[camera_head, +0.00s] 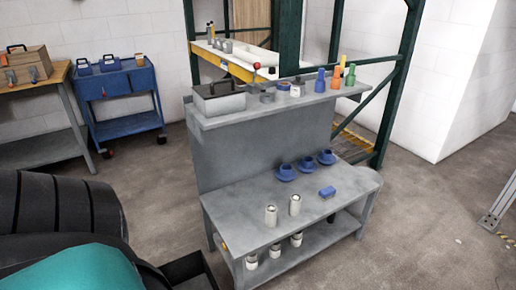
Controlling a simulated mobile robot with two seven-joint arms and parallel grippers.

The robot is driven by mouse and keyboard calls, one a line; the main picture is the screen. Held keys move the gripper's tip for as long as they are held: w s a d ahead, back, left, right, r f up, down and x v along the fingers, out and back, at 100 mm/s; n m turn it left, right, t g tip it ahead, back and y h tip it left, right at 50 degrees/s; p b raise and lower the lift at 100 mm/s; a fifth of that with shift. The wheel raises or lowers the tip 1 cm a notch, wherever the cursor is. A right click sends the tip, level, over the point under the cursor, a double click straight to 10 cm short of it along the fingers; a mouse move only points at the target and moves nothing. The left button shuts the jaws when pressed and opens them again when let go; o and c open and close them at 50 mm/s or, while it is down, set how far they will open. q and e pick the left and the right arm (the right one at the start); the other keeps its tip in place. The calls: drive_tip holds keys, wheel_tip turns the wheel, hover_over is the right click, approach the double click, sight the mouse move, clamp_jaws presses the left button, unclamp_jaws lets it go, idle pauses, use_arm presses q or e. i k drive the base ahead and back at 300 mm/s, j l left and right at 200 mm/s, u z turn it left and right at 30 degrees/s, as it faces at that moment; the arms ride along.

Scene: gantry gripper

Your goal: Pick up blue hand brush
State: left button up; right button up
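A small blue block-like object (327,192), which looks like the blue hand brush, lies on the lower worktop of the grey workbench (245,219), right of the middle near its front. It is too small to make out bristles or a handle. Nothing touches it that I can see. Neither of my grippers is in view.
Two pale cans (271,215) stand left of the brush, and several blue round items (285,172) stand behind it. The upper shelf (255,108) holds a toolbox and bottles. Large black ribbed forms (65,205) fill the lower left. Floor at right (430,210) is clear.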

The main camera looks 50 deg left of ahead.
sight(328, 192)
drive_tip(key=u, duration=1.35)
